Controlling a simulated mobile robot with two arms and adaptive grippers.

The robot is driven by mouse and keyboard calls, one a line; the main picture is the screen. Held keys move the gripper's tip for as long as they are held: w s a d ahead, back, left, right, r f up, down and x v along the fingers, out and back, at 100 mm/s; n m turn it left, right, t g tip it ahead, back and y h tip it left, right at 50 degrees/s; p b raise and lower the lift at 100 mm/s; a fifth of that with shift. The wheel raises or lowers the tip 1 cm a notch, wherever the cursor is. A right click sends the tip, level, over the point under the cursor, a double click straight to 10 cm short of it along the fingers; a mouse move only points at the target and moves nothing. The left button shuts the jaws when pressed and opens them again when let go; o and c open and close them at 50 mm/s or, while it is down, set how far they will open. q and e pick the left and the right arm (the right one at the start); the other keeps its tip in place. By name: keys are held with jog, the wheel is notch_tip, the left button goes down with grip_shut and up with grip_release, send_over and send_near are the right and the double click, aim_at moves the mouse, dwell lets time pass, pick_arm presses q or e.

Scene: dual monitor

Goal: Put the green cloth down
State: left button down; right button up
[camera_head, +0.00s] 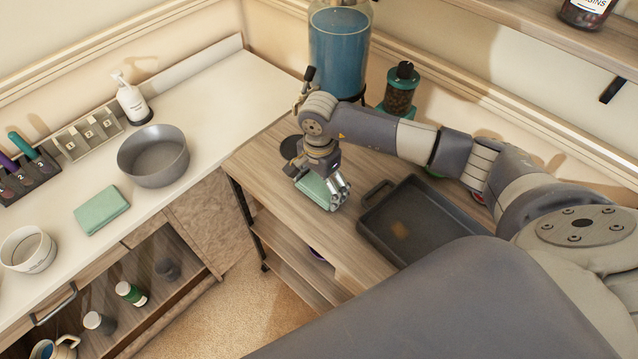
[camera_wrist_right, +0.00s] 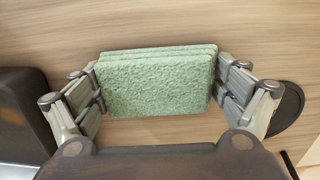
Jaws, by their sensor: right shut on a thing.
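A folded green cloth (camera_wrist_right: 155,85) is between the two fingers of my right gripper (camera_wrist_right: 158,92) in the right wrist view. In the head view, my right gripper (camera_head: 325,192) points down over the wooden cart top (camera_head: 256,164), with part of the cloth (camera_head: 316,189) showing at its fingers. The cloth is at or just above the wood; I cannot tell if it touches. A second folded green cloth (camera_head: 101,210) lies flat on the white counter. My left gripper is not in view.
A dark tray (camera_head: 412,222) sits right of my right gripper on the cart. A blue-filled dispenser (camera_head: 339,45) and a dark jar (camera_head: 400,91) stand behind. A grey bowl (camera_head: 154,156) and a pump bottle (camera_head: 132,103) stand on the counter. The cart's front left is bare.

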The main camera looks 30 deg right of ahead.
aim_at(319, 184)
jog(key=shift+f, duration=0.3)
jog(key=o, duration=1.1)
jog(key=shift+r, duration=0.15)
notch_tip(319, 184, up, 11)
jog(key=b, duration=0.2)
jog(key=shift+r+b, duration=0.1)
jog(key=shift+b, duration=0.3)
jog(key=shift+r, duration=0.4)
